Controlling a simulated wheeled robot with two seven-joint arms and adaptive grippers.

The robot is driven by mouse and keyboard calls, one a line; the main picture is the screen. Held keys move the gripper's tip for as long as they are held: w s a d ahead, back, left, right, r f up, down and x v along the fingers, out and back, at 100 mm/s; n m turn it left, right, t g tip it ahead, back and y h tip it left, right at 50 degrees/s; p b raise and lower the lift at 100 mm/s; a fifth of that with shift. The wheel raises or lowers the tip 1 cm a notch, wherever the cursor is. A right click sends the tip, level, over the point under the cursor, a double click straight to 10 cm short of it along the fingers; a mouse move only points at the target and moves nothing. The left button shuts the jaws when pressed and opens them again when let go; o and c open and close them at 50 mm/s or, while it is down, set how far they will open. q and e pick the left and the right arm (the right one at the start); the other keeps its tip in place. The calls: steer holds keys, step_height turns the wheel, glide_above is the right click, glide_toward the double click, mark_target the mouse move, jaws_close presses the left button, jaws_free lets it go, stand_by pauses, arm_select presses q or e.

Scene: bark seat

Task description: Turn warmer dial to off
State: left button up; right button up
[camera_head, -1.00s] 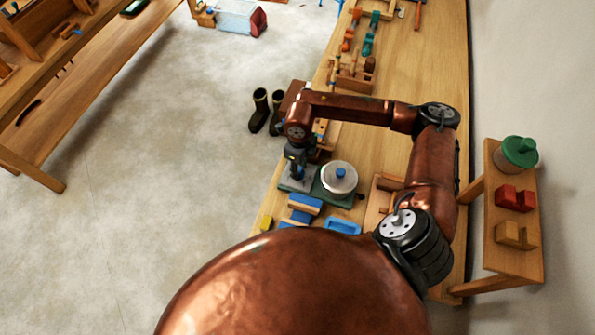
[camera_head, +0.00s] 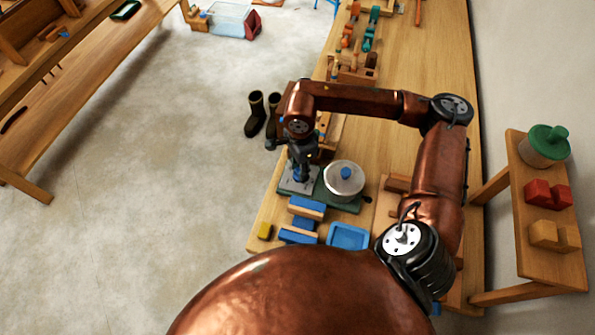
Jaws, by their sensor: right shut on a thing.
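The warmer (camera_head: 345,204) has a dark green base with a pale grey plate at its left. A round silver pot (camera_head: 341,184) with a blue knob stands on the base's right part. My right gripper (camera_head: 300,178) points down over the grey plate (camera_head: 288,186), left of the pot. It is shut on the warmer dial, which its fingers mostly hide. A bit of blue shows at the fingers. I cannot read the dial's setting. My left gripper is not in view.
Blue-and-wood blocks (camera_head: 307,207), a yellow block (camera_head: 265,230) and a blue tray (camera_head: 348,237) lie on the near bench (camera_head: 415,80). Black boots (camera_head: 257,113) stand on the floor to the left. A small shelf (camera_head: 560,270) holds coloured blocks at the right.

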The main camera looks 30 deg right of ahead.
steer(key=n+b, duration=0.1)
steer(key=n, duration=0.1)
steer(key=n+b, duration=0.2)
steer(key=n, duration=0.1)
steer(key=shift+a+f+n+b, duration=0.1)
steer(key=shift+f+n+b, duration=0.2)
steer(key=shift+b, duration=0.1)
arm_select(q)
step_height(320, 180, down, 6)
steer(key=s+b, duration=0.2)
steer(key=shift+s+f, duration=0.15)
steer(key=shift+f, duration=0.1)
arm_select(e)
steer(key=shift+s+r+n, duration=0.1)
steer(key=shift+r+n, duration=0.05)
steer(key=shift+n, duration=1.65)
steer(key=o, duration=1.2)
steer(key=shift+r, duration=0.1)
steer(key=shift+c, duration=0.2)
step_height(320, 180, up, 12)
